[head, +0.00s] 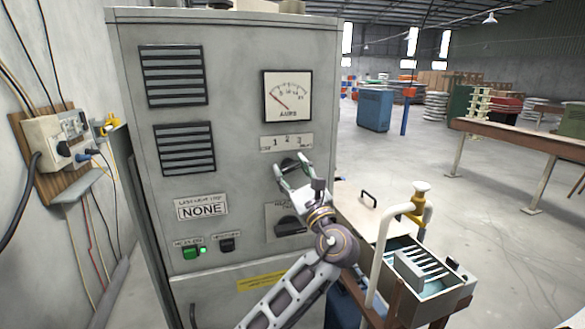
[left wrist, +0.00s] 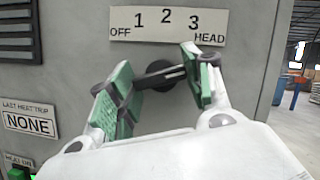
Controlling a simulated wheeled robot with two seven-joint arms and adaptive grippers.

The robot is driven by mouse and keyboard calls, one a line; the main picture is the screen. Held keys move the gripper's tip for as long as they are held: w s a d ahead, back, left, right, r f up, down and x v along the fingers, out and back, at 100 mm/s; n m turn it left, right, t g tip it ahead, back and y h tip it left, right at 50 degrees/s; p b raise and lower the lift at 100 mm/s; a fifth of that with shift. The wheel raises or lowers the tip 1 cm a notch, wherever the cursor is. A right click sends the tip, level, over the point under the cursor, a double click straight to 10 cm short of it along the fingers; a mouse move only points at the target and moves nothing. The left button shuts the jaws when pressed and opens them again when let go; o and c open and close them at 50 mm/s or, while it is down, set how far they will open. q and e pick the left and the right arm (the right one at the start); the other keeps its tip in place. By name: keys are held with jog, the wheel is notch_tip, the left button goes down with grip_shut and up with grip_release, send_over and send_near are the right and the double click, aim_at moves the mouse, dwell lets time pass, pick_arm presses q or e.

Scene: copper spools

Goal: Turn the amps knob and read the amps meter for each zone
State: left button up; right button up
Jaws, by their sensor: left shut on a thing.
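The amps meter (head: 287,96) is a white square dial high on the grey cabinet. Its needle lies toward the left, low end of the scale; the small figures are hard to read. Below it is a scale plate (head: 286,142), which reads OFF, 1, 2, 3, HEAD in the left wrist view (left wrist: 167,26). The black amps knob (left wrist: 156,76) sits under this plate. My left gripper (left wrist: 157,74) is shut on the knob, its green-padded fingers on either side. In the head view the gripper (head: 295,173) partly hides the knob. Which mark the knob points to is unclear.
A lower black knob (head: 291,224) is partly behind my left arm. A NONE label (head: 201,208), a lit green switch (head: 192,252) and a black switch (head: 227,244) are lower left. A cart with a metal box (head: 430,285) stands close on the right. Open floor lies beyond.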

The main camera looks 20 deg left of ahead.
pick_arm(q)
jog(key=o, duration=1)
jog(key=shift+v, duration=6.05)
jog(key=shift+f, duration=0.15)
